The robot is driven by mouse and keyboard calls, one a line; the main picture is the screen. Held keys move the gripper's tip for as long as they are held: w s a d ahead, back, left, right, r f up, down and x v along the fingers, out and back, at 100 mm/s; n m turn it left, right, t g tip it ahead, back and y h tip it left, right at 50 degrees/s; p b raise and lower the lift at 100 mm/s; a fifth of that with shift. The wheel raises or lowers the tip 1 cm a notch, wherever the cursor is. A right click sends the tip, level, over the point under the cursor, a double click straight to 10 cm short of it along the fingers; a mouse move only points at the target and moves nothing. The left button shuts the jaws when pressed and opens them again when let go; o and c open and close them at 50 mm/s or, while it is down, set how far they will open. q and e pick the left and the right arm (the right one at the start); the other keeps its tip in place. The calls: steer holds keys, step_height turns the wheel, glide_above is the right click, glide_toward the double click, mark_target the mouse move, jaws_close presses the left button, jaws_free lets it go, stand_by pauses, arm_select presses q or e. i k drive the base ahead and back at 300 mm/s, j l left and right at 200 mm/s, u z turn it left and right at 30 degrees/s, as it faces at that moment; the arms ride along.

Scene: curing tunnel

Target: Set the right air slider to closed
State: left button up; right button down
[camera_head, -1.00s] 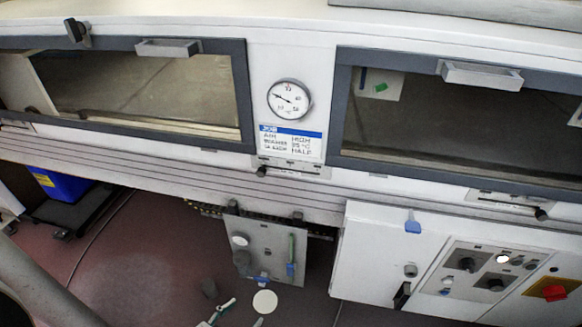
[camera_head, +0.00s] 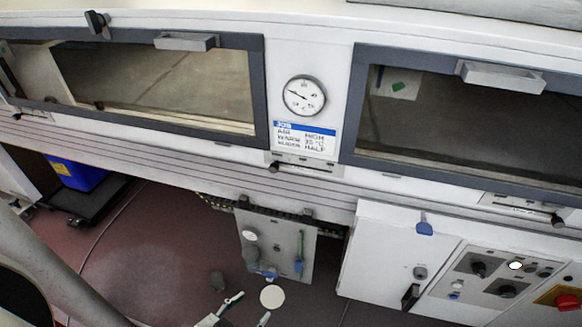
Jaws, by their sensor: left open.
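The right air slider (camera_head: 522,207) is a narrow light plate with a slot under the right window. Its small black knob (camera_head: 558,221) sits at the plate's right end; the markings are too small to read. A similar slider (camera_head: 302,165) is under the gauge, its dark knob at the left end. Another slider shows at the far left, under the left window. My left gripper (camera_head: 250,308) is at the bottom edge, low over the floor, its two pale fingers apart and empty. It is far below and left of the right slider. My right gripper is out of view.
Windows with grey frames (camera_head: 356,112) and protruding handles (camera_head: 502,76) flank a round gauge (camera_head: 304,96) and a job card. Below stand a grey panel (camera_head: 276,240) and a white cabinet (camera_head: 385,255) with knobs. A blue bin (camera_head: 78,175) is at left. Red floor lies open at lower left.

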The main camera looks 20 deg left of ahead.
mark_target(558, 223)
steer(key=z, duration=1.25)
